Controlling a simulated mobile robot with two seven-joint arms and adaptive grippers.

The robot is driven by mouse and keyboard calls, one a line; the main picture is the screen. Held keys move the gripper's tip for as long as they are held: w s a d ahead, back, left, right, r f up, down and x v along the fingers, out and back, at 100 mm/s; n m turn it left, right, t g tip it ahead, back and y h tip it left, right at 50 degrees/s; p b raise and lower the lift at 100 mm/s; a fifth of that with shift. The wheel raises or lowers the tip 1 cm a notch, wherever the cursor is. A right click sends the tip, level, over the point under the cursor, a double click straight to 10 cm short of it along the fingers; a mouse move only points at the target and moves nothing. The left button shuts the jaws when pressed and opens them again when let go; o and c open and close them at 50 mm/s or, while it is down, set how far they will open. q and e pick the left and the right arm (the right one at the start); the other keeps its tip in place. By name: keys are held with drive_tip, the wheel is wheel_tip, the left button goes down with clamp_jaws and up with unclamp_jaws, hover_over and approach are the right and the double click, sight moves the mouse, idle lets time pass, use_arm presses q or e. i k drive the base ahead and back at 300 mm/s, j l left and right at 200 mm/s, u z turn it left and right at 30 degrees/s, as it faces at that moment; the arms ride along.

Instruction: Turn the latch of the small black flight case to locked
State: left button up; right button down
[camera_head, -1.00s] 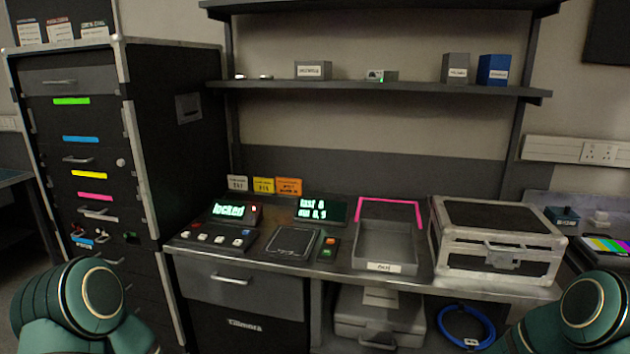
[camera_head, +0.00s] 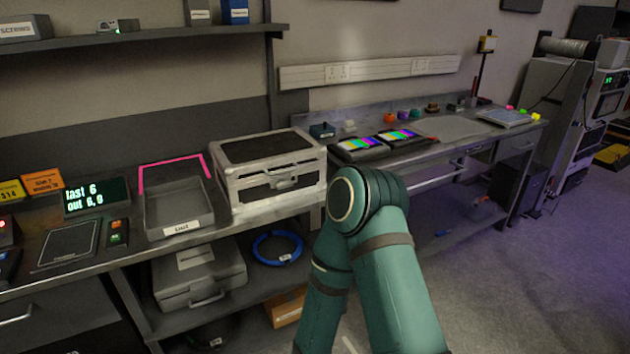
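The small black flight case (camera_head: 270,165) stands on the bench left of centre. It has a black lid, silver edges and a latch or handle (camera_head: 283,179) on its front face. The lid is shut. The case is too small in view to tell how the latch is turned. My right arm rises in front of the bench, its elbow just right of the case. Neither gripper shows in the view.
A grey tray (camera_head: 180,229) labelled "out" sits left of the case, with a display (camera_head: 96,197) beyond it. A grey case (camera_head: 199,276) and a blue cable coil (camera_head: 277,249) lie on the lower shelf. A second bench (camera_head: 440,128) stands at right.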

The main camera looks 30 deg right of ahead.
sight(282, 184)
drive_tip(key=z, duration=0.85)
